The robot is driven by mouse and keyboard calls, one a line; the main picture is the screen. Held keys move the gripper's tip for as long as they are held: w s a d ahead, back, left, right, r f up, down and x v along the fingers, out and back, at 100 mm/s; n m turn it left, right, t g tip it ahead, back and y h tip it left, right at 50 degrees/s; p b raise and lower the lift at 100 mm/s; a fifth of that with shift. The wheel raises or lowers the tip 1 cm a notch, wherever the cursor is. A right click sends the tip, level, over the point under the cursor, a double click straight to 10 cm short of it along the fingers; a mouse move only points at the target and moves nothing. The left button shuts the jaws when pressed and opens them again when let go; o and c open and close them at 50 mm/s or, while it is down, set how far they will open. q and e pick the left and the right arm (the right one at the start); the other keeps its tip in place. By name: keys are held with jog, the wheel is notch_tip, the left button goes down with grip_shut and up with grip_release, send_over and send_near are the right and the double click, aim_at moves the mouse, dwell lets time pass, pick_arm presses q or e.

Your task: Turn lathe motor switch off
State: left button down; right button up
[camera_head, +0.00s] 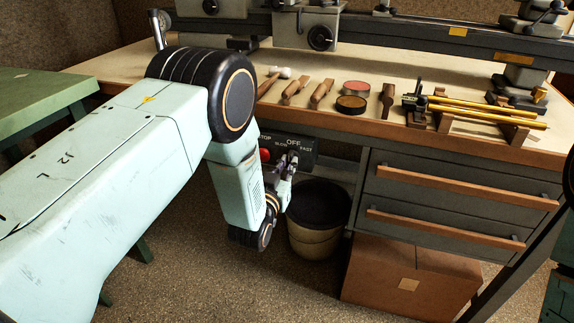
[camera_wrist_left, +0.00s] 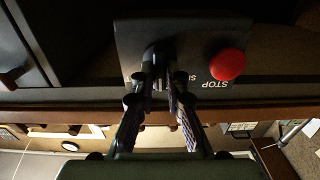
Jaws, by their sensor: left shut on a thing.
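The dark switch panel (camera_head: 308,158) hangs under the front edge of the workbench, with the labels STOP, OFF, SLOW and FAST. A red stop button (camera_head: 265,154) sits at its left; the button also shows in the left wrist view (camera_wrist_left: 228,65), where the panel (camera_wrist_left: 195,35) appears upside down. My left gripper (camera_head: 288,163) is at the panel, below the OFF label. In the left wrist view its fingers (camera_wrist_left: 161,82) are shut on the motor switch (camera_wrist_left: 158,84), beside the red button. The fingers hide much of the switch, so its setting cannot be told. My right gripper is not in view.
The workbench top (camera_head: 335,75) carries hand tools, tins and brass tubes on a rack, with the lathe (camera_head: 420,33) behind.

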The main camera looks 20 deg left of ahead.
pick_arm(q)
jog(key=c, duration=1.4)
grip_release()
jog(key=shift+o, duration=0.2)
jog(key=shift+s, duration=0.15)
jog(key=s, duration=1.1)
jog(key=shift+s+a, duration=0.2)
jog(key=shift+s, duration=0.2)
